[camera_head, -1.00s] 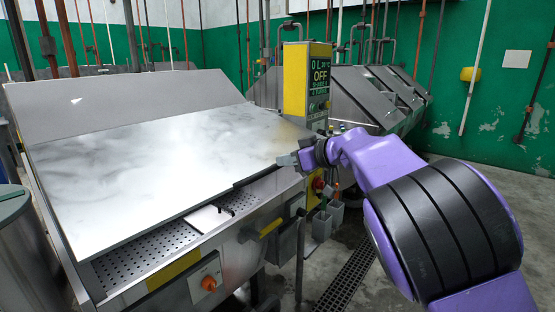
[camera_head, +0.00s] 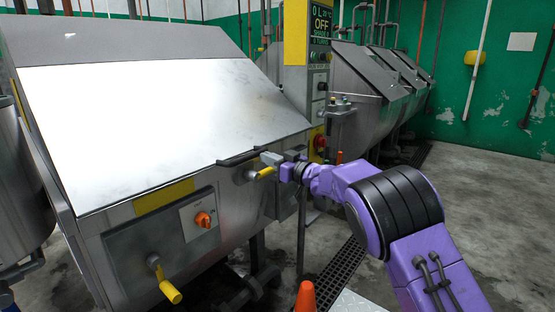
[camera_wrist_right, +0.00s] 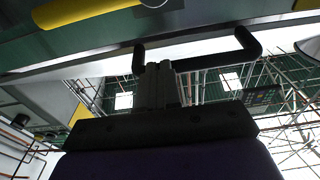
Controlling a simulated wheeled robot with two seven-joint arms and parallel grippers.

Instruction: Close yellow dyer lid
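The dyer in front of me has a large shiny steel lid (camera_head: 160,125). The lid slopes down to the front, its lower edge at or very near the front rim; any small gap cannot be told. A black handle (camera_head: 236,158) sits on that edge near its right end. It also shows in the right wrist view (camera_wrist_right: 225,59). My right gripper (camera_head: 268,157) is at the handle's right end. In the wrist view its fingers (camera_wrist_right: 158,80) are together and overlap the handle; whether they touch it is unclear. My left gripper is not in view.
The front panel has an orange knob (camera_head: 203,219) and a yellow-handled lever (camera_head: 170,291). A control post (camera_head: 297,60) stands to the right of the lid. More steel dyers (camera_head: 360,80) stand behind. An orange cone (camera_head: 305,297) is on the floor. Floor at the right is open.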

